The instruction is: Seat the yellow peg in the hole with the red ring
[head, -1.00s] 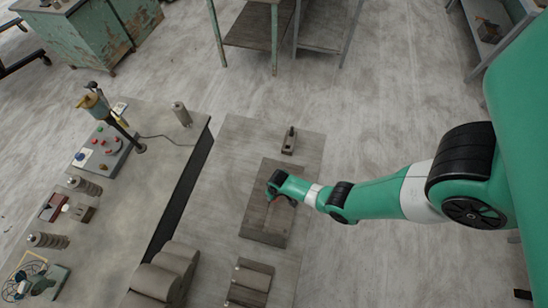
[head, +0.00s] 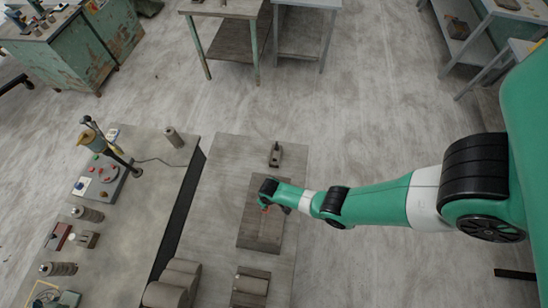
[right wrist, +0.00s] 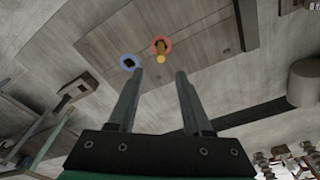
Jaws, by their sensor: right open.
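The yellow peg (right wrist: 161,50) shows in the right wrist view at the red ring (right wrist: 154,43) on the flat wooden board (right wrist: 205,28). One end of the peg is within the ring; I cannot tell how deep it sits. A blue ring (right wrist: 122,62) around a dark square hole lies to its left. My right gripper (right wrist: 160,76) is open, with nothing between its fingers, and the peg shows just beyond the gap between the fingertips. In the head view my right gripper (head: 266,203) is over the board (head: 262,238) and hides the peg. My left gripper is not in view.
A small block with an upright handle (head: 275,155) stands beyond the board. A ridged grey block (head: 250,285) lies on the near side. The bench at left (head: 130,215) holds a control box (head: 100,178) and several coils.

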